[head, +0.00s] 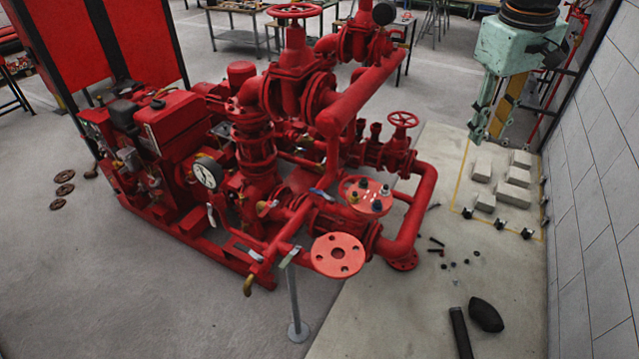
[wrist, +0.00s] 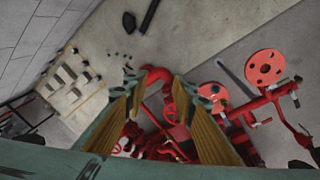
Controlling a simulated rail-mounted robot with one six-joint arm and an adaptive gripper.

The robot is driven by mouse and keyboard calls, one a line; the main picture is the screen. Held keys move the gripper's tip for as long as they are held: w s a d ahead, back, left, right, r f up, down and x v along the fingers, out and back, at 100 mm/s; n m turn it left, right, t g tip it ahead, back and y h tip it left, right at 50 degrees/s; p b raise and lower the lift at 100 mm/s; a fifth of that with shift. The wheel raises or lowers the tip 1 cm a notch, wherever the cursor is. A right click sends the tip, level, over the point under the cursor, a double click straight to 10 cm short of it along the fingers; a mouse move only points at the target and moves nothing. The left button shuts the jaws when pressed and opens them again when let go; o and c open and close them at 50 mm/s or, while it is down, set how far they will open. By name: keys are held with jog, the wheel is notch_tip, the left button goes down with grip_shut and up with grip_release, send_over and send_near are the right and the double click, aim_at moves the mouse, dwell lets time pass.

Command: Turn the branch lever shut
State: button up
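The red pumpset (head: 300,110) fills the middle of the head view. Several small levers show on its pipework: a blue-grey one (head: 322,194) in the middle, a pale one (head: 212,215) below the gauge, and a small one (head: 267,207) between them. I cannot tell which is the branch lever, or its exact angle. My gripper (head: 487,130) hangs at the upper right, pointing down, apart from the pumpset. In the wrist view my gripper (wrist: 168,85) is open, its fingers spread with nothing held; red pipework shows beyond and between them.
A grey wall (head: 590,170) stands close on the right. Pale blocks (head: 500,185) lie on the floor below my gripper. A black bar (head: 461,335) and a dark oval object (head: 486,315) lie at the front right. A red flange (head: 338,255) juts forward. Floor between is mostly clear.

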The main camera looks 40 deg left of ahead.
jog(key=a+f+n+p, duration=0.2)
jog(key=a+f, duration=0.2)
jog(key=a, duration=0.7)
jog(key=n+g+p, duration=0.2)
jog(key=n+p, duration=0.3)
jog(key=n, duration=0.2)
send_over(316, 191)
notch_tip(316, 191, down, 16)
jog(key=shift+w, duration=0.1)
jog(key=shift+f, duration=0.15)
jog(key=shift+f, duration=6.8)
jog(key=shift+c, duration=0.7)
grip_shut()
